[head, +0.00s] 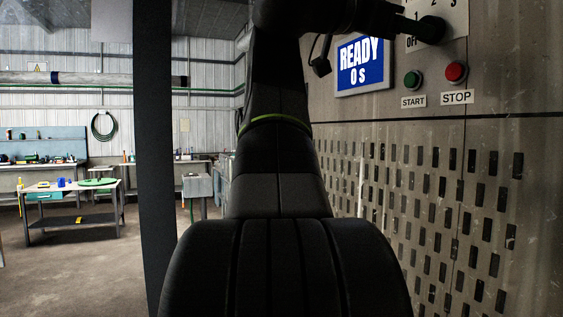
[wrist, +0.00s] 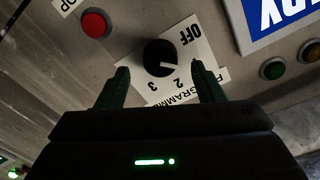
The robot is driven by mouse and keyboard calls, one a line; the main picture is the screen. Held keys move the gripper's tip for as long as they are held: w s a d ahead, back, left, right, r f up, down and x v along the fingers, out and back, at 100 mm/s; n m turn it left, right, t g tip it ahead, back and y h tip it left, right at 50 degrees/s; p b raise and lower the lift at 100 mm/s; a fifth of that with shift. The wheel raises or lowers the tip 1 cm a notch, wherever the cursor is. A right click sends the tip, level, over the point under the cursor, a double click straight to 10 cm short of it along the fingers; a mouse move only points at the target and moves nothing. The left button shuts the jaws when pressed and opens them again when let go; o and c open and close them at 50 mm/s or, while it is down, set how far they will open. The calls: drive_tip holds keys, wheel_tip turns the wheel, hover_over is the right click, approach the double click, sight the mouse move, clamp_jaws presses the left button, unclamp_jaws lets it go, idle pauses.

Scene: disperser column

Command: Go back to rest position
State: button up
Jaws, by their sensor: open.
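My gripper (wrist: 160,67) is open, with its two dark green fingers apart on either side of the black selector knob (wrist: 159,57) in the wrist view. The knob stands between and slightly beyond the fingertips; I cannot tell whether they touch it. Its white mark points right and slightly down, between the labels OFF and 2; the label there is hidden by the right finger. In the head view my gripper (head: 406,25) is at the top right, in front of the knob (head: 432,30), and my arm reaches up to the panel.
The panel (head: 500,120) fills the right side. It carries a blue screen (head: 362,65) reading READY 0 s, a green START button (head: 412,79) and a red STOP button (head: 455,72). A dark post (head: 153,150) stands left of my arm. A workbench (head: 72,190) is farther left, with open floor before it.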

drive_tip(key=d+n+p, duration=0.1)
drive_tip(key=n+p, duration=0.1)
drive_tip(key=n, duration=0.1)
drive_tip(key=w+d+n+p, duration=0.1)
drive_tip(key=n+p, duration=0.1)
drive_tip(key=p, duration=0.1)
drive_tip(key=d+n+p, duration=0.2)
drive_tip(key=n+p, duration=0.1)
drive_tip(key=shift+w+n, duration=0.2)
drive_tip(key=shift+n, duration=0.1)
drive_tip(key=shift+f, duration=0.1)
idle(0.4)
